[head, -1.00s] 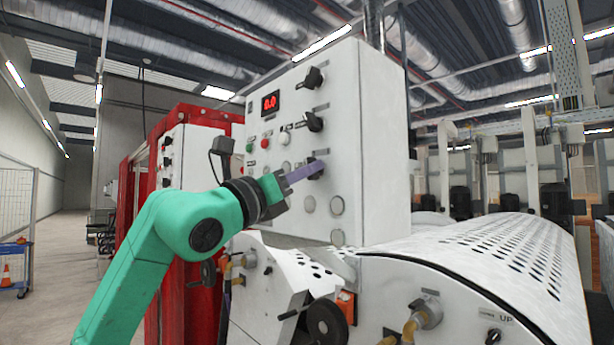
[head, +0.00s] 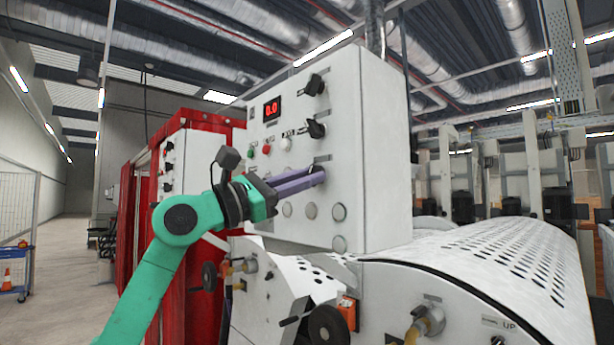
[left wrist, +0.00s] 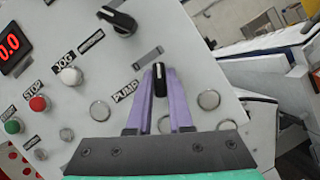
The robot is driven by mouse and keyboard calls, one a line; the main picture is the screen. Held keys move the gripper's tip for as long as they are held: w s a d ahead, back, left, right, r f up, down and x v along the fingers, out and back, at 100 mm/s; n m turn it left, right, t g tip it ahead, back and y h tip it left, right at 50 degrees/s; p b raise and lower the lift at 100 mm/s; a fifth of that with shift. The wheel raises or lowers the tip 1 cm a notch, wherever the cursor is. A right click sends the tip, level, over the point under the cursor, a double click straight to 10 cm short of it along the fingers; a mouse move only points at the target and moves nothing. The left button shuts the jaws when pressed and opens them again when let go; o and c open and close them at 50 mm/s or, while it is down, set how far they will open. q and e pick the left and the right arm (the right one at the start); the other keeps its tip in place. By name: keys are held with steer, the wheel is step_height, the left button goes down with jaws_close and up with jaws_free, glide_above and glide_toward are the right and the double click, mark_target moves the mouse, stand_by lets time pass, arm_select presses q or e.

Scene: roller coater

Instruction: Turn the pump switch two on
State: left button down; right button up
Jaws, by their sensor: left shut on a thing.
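The pump switch (left wrist: 160,80) is a black knob with a white line, beside a label reading PUMP, on a white control panel (head: 365,190). In the left wrist view the two purple fingers of my left gripper (left wrist: 160,76) stand on either side of it, shut on it. The knob lies in line with the fingers, tilted against the label. In the head view my left gripper (head: 320,174) reaches the panel from the left, and its fingers mostly hide this knob. My right gripper is not in view.
Two more black knobs (head: 313,84) (head: 315,129) sit above on the panel. A red display (head: 271,108), a green button (head: 251,153) and a red button (head: 267,149) are at the left. Round blank covers (head: 310,210) lie below. A white perforated roller guard (head: 490,260) stands at the right.

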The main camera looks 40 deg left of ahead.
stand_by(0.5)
arm_select(q)
steer(key=c, duration=0.8)
jaws_free()
steer(key=b+v, duration=1)
steer(key=v, duration=0.4)
steer(key=shift+s+a+f, duration=0.1)
steer(key=shift+s+a, duration=0.05)
steer(key=shift+s, duration=0.1)
